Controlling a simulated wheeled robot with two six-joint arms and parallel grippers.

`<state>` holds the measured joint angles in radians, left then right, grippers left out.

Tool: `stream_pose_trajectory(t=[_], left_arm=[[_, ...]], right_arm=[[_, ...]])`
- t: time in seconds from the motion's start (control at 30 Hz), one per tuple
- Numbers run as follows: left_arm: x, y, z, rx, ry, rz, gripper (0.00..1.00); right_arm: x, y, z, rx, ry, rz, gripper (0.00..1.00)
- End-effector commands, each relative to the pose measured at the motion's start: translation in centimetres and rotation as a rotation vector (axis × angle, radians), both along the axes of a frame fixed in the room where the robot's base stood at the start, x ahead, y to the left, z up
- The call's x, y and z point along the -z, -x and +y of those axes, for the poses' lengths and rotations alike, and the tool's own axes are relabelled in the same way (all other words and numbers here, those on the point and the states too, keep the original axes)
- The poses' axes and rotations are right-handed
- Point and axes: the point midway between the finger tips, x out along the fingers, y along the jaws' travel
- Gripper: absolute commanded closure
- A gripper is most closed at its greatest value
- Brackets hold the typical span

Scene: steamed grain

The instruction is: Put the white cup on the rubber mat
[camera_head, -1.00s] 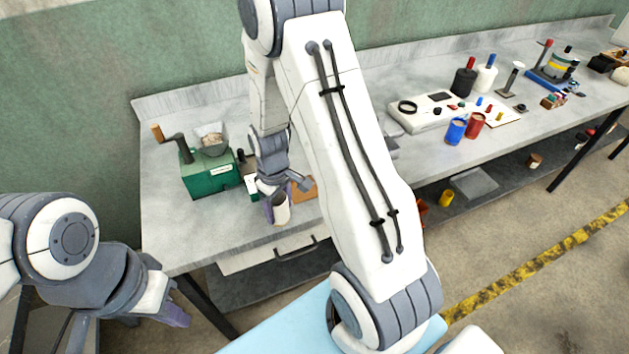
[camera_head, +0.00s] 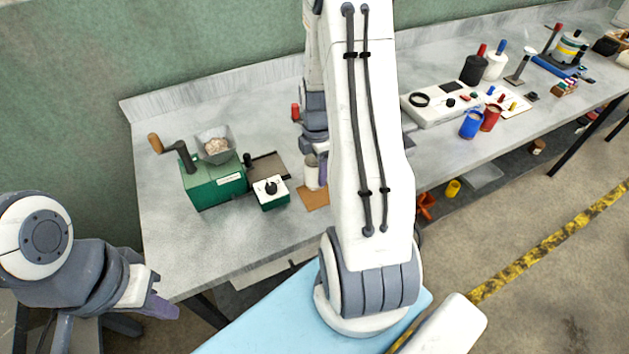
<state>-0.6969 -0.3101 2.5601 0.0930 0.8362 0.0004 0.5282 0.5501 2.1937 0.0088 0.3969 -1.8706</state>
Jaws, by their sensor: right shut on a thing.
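The white cup (camera_head: 311,173) is partly hidden by my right arm in the head view. My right gripper (camera_head: 319,168) is shut on it, with a purple finger showing at its side. The cup appears upright, above or at the back edge of a flat brown square (camera_head: 312,198); I cannot tell whether it touches. A flat dark piece (camera_head: 268,166) lies to the left, beside the green grinder. I cannot tell which flat piece is the rubber mat. My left gripper (camera_head: 164,306) hangs off the bench's front left corner; its opening is not clear.
The green grinder (camera_head: 214,186) with its crank and a small green-white box with a black knob (camera_head: 270,191) stand left of the cup. A red-topped item (camera_head: 295,112) is behind. A white device (camera_head: 440,106) and blue and red cups (camera_head: 471,124) stand right. The bench's front left is clear.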

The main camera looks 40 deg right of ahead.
Motion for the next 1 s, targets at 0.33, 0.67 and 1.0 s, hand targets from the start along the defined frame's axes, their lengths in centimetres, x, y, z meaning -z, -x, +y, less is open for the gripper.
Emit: stream_pose_trajectory(t=[0.33,0.67,1.0], left_arm=[[-0.7,0.0,0.0,0.0,0.0,0.0,1.0],[-0.7,0.0,0.0,0.0,0.0,0.0,1.0],[-0.5,0.0,0.0,0.0,0.0,0.0,1.0]], right_arm=[[4.3,0.1,0.0,0.003,-0.002,0.003,1.0],[5.0,-0.1,0.1,-0.001,0.001,-0.002,1.0],[5.3,-0.1,0.1,-0.001,0.0,-0.002,0.02]])
